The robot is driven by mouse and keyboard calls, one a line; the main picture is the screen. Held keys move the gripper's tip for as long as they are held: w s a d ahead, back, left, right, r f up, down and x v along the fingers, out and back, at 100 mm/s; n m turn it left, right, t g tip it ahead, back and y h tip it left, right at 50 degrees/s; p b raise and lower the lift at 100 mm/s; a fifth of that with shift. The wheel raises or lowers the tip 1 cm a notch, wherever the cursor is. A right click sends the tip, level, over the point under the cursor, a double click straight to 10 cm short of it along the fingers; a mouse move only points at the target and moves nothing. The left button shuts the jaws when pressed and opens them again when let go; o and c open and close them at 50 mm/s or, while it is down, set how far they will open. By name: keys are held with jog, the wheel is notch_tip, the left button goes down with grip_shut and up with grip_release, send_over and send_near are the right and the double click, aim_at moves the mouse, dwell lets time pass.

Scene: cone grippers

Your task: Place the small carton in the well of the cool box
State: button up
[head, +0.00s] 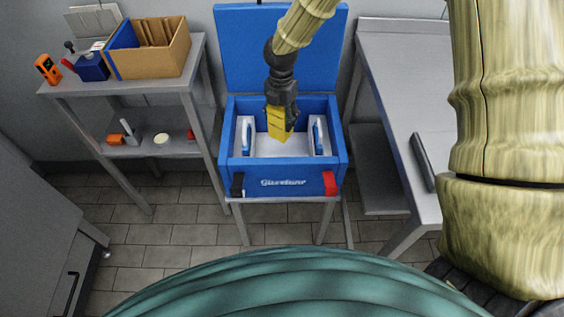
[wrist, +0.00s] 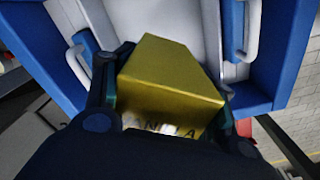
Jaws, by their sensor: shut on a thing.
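The small carton (head: 279,123) is yellow, with partly visible dark lettering in the wrist view (wrist: 170,80). My gripper (head: 281,108) is shut on it, with one finger on each side. The carton hangs pointing down over the white well (head: 268,149) of the blue cool box (head: 240,166). In the wrist view the pale well floor (wrist: 150,18) lies beyond the carton. I cannot tell exactly how far the carton's lower end is from the floor. The lid (head: 245,50) stands open at the back.
White handles stand at the left (head: 246,138) and right (head: 319,135) inside the box. A shelf (head: 60,86) at left holds a wooden box (head: 165,60) and small items. A grey bench (head: 395,80) with a dark bar (head: 423,162) stands at right.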

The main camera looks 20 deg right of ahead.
jog(key=f+n+b, duration=0.1)
jog(key=n, duration=0.1)
jog(key=f+n+b, duration=0.1)
jog(key=n, duration=0.1)
jog(key=f+n+b, duration=0.1)
jog(key=f+n, duration=0.1)
jog(key=shift+w+d+n, duration=0.3)
jog(key=shift+w, duration=0.1)
notch_tip(320, 180, down, 10)
jog(key=shift+r+b, duration=0.1)
jog(key=shift+b, duration=0.3)
jog(key=o, duration=1.2)
jog(key=shift+c, duration=0.2)
notch_tip(320, 180, up, 12)
jog(key=shift+r+p, duration=0.1)
jog(key=shift+p, duration=0.4)
